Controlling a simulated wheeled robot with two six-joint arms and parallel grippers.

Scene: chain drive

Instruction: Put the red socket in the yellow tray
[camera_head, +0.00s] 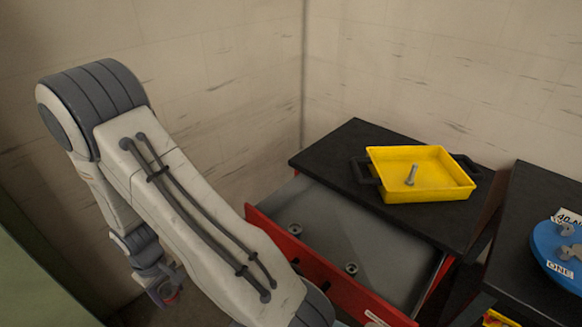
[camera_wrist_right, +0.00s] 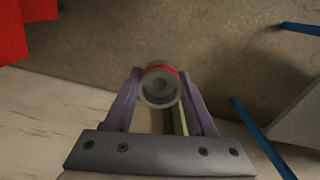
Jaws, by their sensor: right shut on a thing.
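The yellow tray (camera_head: 445,184) lies on the black cabinet top, with black handles at its sides and a grey bolt (camera_head: 411,175) standing in it. My right gripper (camera_head: 168,293) hangs low at the left of the head view, well away from the tray. In the right wrist view my right gripper (camera_wrist_right: 160,95) is shut on the red socket (camera_wrist_right: 160,70), a grey round socket with a red band, its open end facing the camera. My left gripper is out of view.
A second black-topped cabinet (camera_head: 530,215) at the right bears a blue round object (camera_head: 558,255). Walls close off the left and back.

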